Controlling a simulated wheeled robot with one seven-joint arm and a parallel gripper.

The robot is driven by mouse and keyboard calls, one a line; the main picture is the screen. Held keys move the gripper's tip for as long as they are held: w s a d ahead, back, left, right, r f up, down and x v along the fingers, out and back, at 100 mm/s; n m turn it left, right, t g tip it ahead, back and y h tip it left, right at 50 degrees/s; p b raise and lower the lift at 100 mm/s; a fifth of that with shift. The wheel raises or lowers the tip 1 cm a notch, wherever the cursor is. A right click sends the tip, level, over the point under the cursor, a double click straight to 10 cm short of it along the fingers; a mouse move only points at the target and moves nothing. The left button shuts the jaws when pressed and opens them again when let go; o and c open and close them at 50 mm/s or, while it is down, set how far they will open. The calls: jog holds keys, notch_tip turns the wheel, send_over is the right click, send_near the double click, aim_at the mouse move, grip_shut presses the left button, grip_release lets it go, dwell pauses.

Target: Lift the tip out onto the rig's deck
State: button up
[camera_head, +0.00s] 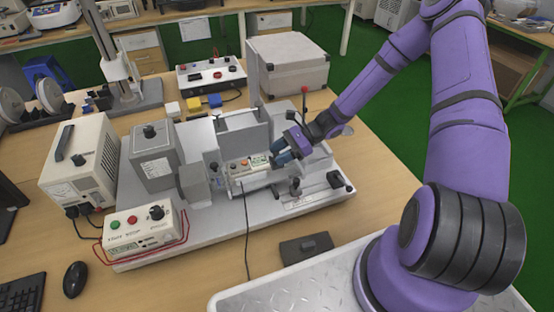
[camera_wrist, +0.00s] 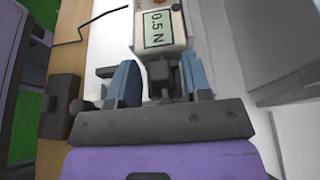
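The rig's grey deck (camera_head: 215,232) lies on the wooden bench in the head view. A force gauge (camera_head: 243,169) lies along the rig; its display reads 0.5 N in the wrist view (camera_wrist: 161,27). A small dark tip (camera_wrist: 160,73) is at the gauge's near end, between my blue fingers. My gripper (camera_head: 278,152) is at the right end of the gauge. In the wrist view, my gripper (camera_wrist: 159,82) is open around the tip, with a visible gap at the left finger. My arm hides part of the rig.
A grey upright plate (camera_head: 253,75) stands behind the gauge. A grey motor-like box (camera_head: 153,155) and a control box (camera_head: 143,230) with red and green buttons stand at left. A black clamp part (camera_head: 337,180) is at the deck's right. The deck's front strip is mostly clear, crossed by a cable.

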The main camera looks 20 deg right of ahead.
grip_shut()
jog(key=shift+r, duration=0.2)
